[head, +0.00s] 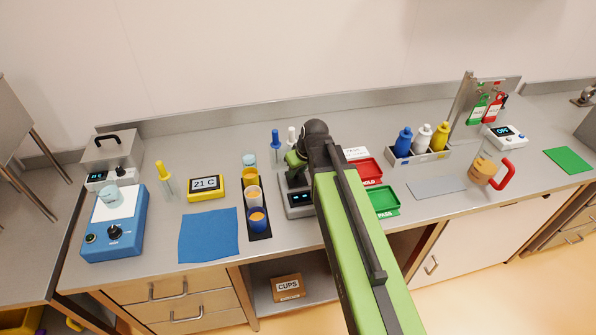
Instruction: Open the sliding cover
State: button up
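I cannot make out a sliding cover or a powder hopper in the head view. My green arm reaches up from the bottom and hides part of the bench's middle. It bends at a black joint, and my gripper (297,178) appears as a small dark shape below it. The gripper is over or just behind a grey device with a lit display (299,199); I cannot tell whether they touch. The fingertips are too small and dark to show whether they are open or shut.
Left of the arm are a black rack (259,234) of cups, a blue cloth (208,236), a yellow timer-like display (206,187) and a blue machine (112,229). Right are red (369,172) and green (383,202) trays, a bottle caddy (421,158) and a red-handled jug (486,173).

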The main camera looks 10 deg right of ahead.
grip_shut()
jog(key=shift+s, duration=0.1)
dwell(1.0)
